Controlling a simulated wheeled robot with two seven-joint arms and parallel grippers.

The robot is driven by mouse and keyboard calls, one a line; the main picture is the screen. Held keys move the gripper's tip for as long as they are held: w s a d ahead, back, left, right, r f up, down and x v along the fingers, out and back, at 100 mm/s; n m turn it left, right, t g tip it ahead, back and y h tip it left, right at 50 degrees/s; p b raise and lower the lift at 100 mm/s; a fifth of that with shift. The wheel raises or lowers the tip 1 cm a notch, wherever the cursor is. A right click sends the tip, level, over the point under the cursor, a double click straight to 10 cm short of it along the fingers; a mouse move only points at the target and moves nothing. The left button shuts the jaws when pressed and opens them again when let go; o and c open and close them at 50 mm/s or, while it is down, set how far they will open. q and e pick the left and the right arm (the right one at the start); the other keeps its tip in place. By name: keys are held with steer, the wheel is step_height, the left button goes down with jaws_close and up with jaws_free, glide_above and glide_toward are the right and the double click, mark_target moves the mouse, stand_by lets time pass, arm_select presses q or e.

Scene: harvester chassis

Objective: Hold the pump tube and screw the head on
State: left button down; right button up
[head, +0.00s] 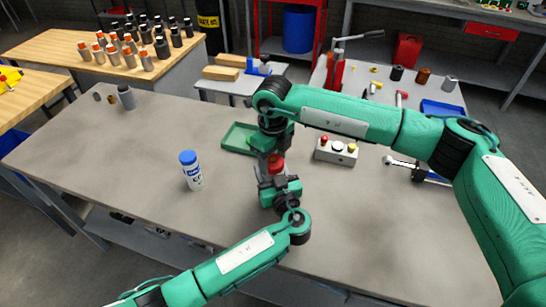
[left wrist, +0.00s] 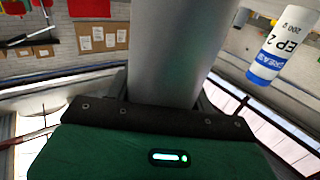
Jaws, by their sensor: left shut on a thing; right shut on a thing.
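My left gripper (head: 270,180) comes in from the lower left and is shut on a grey cylinder, the pump tube (left wrist: 170,50), which fills the middle of the left wrist view. In the head view the tube (head: 262,171) is mostly hidden by the grippers. The red part is directly over the tube. I cannot tell whether it is threaded on.
A white grease bottle with a blue cap (head: 192,171) stands to the left. A green tray (head: 238,138) lies behind the grippers. A control box with buttons (head: 336,150) is to the right. A grey cylinder (head: 126,97) stands at the far left. The table's left middle is clear.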

steer(key=o, duration=1.2)
steer(key=shift+c, duration=0.2)
steer(key=shift+r, duration=0.15)
step_height(320, 180, up, 12)
arm_select(q)
steer(key=shift+c, duration=2.3)
jaws_free()
arm_select(e)
steer(key=shift+f, duration=0.2)
